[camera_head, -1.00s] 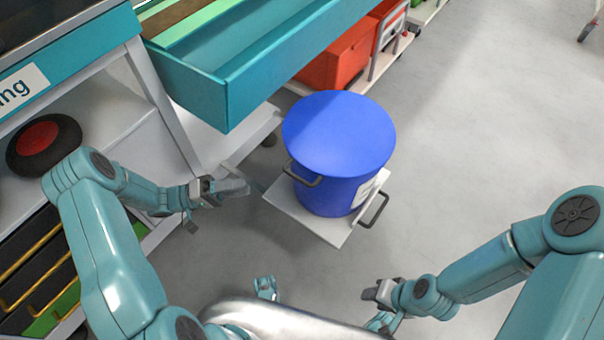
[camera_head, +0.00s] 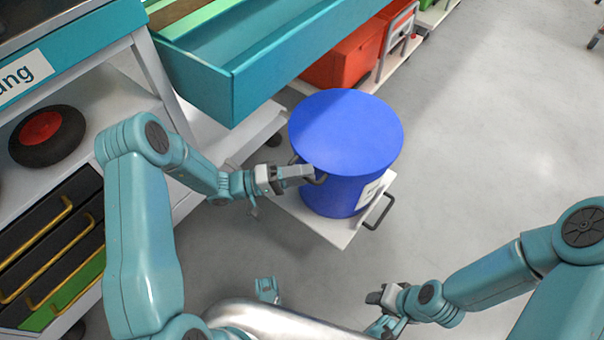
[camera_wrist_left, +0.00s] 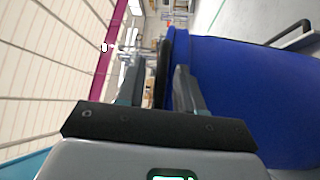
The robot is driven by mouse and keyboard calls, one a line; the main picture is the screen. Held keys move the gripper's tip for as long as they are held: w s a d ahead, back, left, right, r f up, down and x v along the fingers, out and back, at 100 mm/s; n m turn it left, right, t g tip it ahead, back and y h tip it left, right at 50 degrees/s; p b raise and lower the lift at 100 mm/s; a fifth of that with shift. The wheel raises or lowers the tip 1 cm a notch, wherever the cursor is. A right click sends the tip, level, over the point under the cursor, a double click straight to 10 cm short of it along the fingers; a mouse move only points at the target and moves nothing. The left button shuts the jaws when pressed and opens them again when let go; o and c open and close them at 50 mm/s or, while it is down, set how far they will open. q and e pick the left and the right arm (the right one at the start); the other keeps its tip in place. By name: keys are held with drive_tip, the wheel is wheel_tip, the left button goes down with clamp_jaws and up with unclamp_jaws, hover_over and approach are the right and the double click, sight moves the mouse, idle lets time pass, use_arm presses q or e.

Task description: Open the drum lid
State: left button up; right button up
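A blue drum (camera_head: 335,190) with a flat blue lid (camera_head: 345,130) on top stands upright on a small white platform (camera_head: 325,231). A dark handle (camera_head: 320,179) sticks out of the drum's left side, partly hidden by my left gripper (camera_head: 308,173). In the left wrist view my left gripper (camera_wrist_left: 158,88) has its fingers apart, with the dark handle (camera_wrist_left: 163,72) showing between them, nearer the right finger. The drum's blue wall (camera_wrist_left: 260,95) fills the right there. My right gripper (camera_head: 375,298) is low in the head view, away from the drum; its fingers are too small to judge.
A teal tray-topped bench (camera_head: 235,95) stands behind and left of the drum. Red bins (camera_head: 345,58) are behind it. A shelf with a black and red wheel (camera_head: 47,136) and drawers is at left. The floor (camera_head: 480,150) to the right is clear.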

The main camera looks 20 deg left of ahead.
use_arm(q)
drive_tip(key=shift+c, duration=0.4)
clamp_jaws()
drive_tip(key=shift+r, duration=0.1)
